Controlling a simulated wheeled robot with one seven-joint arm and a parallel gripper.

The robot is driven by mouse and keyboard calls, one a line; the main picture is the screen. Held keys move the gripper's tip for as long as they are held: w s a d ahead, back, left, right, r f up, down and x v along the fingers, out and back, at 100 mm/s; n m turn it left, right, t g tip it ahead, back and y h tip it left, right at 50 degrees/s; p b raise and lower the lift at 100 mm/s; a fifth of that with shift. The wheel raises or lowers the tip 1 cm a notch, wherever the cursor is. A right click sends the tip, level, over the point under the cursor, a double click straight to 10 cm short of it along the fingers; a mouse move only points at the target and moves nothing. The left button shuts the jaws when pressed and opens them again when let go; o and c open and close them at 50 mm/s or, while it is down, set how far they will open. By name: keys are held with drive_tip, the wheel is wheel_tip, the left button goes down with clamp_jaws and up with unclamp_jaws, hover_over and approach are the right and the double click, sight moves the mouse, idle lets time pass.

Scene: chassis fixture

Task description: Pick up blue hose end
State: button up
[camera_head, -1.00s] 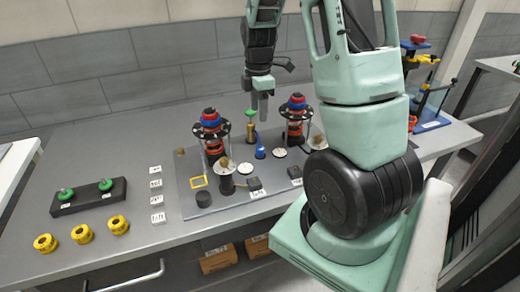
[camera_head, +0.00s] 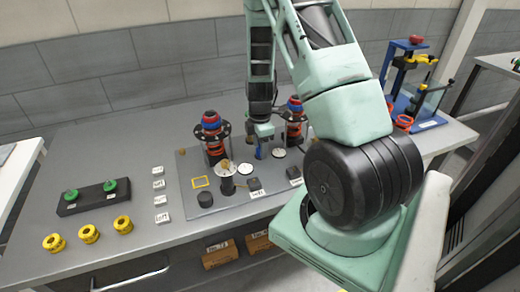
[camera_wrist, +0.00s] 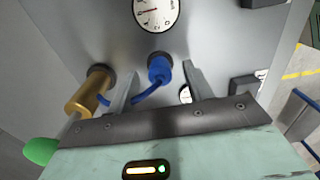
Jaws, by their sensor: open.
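The blue hose end (camera_wrist: 160,69) stands on the grey panel in the wrist view, with a short blue hose curving down and left from it. It also shows in the head view (camera_head: 260,153) as a small blue shape just below my gripper (camera_head: 262,135). In the wrist view my gripper (camera_wrist: 158,72) is open, with one finger to the left of the hose end and one to the right. I cannot tell whether either finger touches it. The brass cylinder (camera_wrist: 92,94) with a green end is just left of the left finger.
The panel (camera_head: 222,203) carries dial gauges (camera_head: 279,154) and two red-and-blue capped assemblies (camera_head: 212,130), one close to each side of my gripper. A black block with green knobs (camera_head: 92,198) and yellow rings (camera_head: 89,233) lie left. The table's back left is clear.

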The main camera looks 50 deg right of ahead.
drive_tip(key=shift+f, duration=0.7)
drive_tip(key=c, duration=1.1)
drive_tip(key=shift+r, duration=0.1)
